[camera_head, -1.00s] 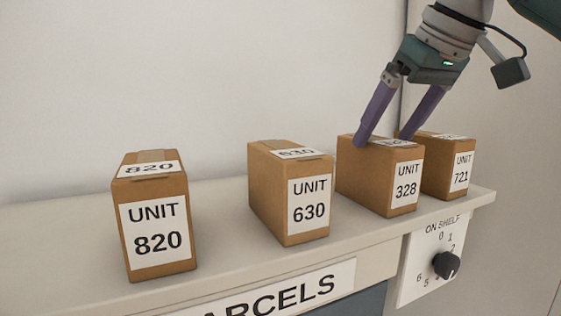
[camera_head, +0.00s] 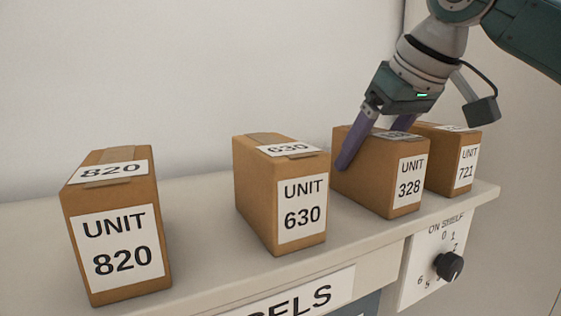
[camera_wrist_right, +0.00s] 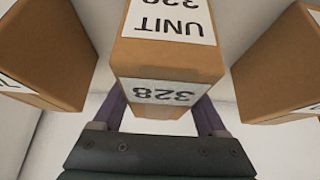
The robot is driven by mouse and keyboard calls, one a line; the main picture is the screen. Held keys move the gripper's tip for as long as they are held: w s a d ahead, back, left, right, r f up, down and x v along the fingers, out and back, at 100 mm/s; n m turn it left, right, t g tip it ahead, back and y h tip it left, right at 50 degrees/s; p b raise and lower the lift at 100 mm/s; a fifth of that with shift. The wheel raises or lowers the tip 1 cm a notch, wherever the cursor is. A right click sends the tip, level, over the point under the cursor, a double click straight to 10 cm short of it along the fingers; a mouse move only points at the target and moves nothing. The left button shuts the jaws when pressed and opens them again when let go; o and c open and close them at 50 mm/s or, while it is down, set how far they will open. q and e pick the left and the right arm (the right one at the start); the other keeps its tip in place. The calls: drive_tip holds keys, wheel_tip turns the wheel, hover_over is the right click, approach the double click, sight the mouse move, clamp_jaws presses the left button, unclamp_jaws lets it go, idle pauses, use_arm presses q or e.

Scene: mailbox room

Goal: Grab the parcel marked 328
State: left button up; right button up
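The parcel marked 328 (camera_head: 370,185) is a brown box with a white "UNIT 328" label on its front, standing upright on the shelf. My right gripper (camera_head: 372,145) is open with its purple fingers straddling this parcel, one down its left side and the other behind its top, mostly hidden. In the right wrist view the parcel (camera_wrist_right: 166,62) lies between the two fingers (camera_wrist_right: 165,115), with its top label 328 facing the camera. Whether the fingers touch its sides is hard to tell. My left gripper is not in view.
Parcel 721 (camera_head: 455,165) stands close on the right of parcel 328. Parcel 630 (camera_head: 258,200) stands to its left with a gap, and parcel 820 (camera_head: 165,215) farther left.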

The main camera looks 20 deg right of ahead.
clamp_jaws()
idle(0.3)
drive_tip(key=shift+r, duration=0.15)
